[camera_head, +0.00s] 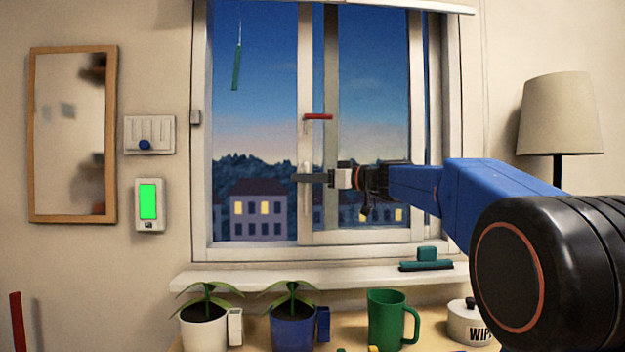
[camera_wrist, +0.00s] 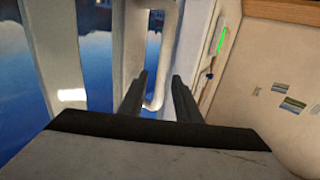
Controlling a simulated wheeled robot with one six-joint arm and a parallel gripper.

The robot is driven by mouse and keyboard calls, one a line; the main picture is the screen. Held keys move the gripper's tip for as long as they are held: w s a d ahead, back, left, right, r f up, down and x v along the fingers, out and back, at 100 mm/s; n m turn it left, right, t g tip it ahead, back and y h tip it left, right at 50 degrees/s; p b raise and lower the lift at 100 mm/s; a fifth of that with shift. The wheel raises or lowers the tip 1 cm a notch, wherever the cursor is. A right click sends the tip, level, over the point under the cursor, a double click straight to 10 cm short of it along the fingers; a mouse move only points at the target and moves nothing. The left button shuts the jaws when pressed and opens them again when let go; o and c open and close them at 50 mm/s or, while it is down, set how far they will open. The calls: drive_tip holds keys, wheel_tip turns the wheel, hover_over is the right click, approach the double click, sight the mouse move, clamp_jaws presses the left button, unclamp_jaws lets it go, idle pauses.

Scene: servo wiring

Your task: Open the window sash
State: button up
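The window sash is the right-hand pane, with a pale stile (camera_head: 305,70) on its left and a bottom rail (camera_head: 365,237). A red lever (camera_head: 318,116) lies level across the stile. My gripper (camera_head: 298,178) reaches in from the right at the stile, below the lever. In the wrist view my two dark fingers (camera_wrist: 160,75) stand apart, with a pale curved pull handle (camera_wrist: 154,103) between them. Gaps show beside the handle, and the fingers do not look closed on it. In the head view my gripper hides part of the handle.
A sill (camera_head: 300,276) below holds a green squeegee (camera_head: 426,264). Potted plants (camera_head: 203,328), a green mug (camera_head: 387,318) and a white tin (camera_head: 470,325) stand on the table. A lamp (camera_head: 560,115) stands right. A knobbed wall panel (camera_head: 150,125) and green-screened device (camera_head: 148,200) hang left.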

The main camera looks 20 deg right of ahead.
drive_tip(key=v, duration=1.7)
drive_tip(key=shift+s+d, duration=0.15)
drive_tip(key=shift+s, duration=0.05)
